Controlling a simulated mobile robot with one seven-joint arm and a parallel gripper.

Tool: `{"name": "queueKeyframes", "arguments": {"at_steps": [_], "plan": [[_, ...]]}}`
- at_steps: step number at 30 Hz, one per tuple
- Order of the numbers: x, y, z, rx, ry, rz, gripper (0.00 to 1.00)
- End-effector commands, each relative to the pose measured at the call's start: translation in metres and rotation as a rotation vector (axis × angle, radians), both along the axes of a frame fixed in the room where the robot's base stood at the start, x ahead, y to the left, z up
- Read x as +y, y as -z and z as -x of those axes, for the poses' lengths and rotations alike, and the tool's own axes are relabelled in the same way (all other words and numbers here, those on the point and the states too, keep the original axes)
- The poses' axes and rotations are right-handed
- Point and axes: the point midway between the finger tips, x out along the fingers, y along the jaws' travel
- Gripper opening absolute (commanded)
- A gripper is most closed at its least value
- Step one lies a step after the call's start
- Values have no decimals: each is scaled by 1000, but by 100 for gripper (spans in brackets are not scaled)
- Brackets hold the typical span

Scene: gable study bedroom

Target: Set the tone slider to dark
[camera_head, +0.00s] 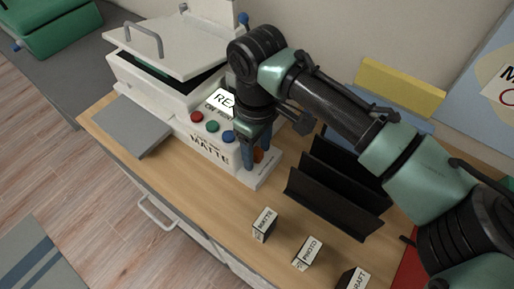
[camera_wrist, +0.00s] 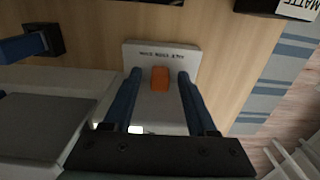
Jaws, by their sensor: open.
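The white tone slider plate (camera_head: 264,178) juts from the right end of a white machine (camera_head: 160,98). Its orange knob (camera_head: 259,155) is partly hidden by my gripper (camera_head: 257,146). In the wrist view the plate (camera_wrist: 133,54) carries a line of small upside-down lettering, too small to read surely. The orange knob (camera_wrist: 160,78) stands near the lettered end. My gripper (camera_wrist: 159,76) is open, its two blue fingers on either side of the knob, with a visible gap on each side.
The machine has red, green and blue buttons, a partly hidden screen and a raised lid (camera_head: 165,40). A black rack (camera_head: 335,190) stands right of the slider. Small labelled blocks, MATTE (camera_head: 264,224) and PHOTO (camera_head: 307,253), stand in front. A grey slab (camera_head: 130,127) lies left.

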Motion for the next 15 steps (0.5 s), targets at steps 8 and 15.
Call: {"name": "queueKeyframes", "arguments": {"at_steps": [8, 15], "plan": [[0, 0, 0, 0, 0, 0, 34], [0, -1, 0, 0, 0, 0, 0]]}}
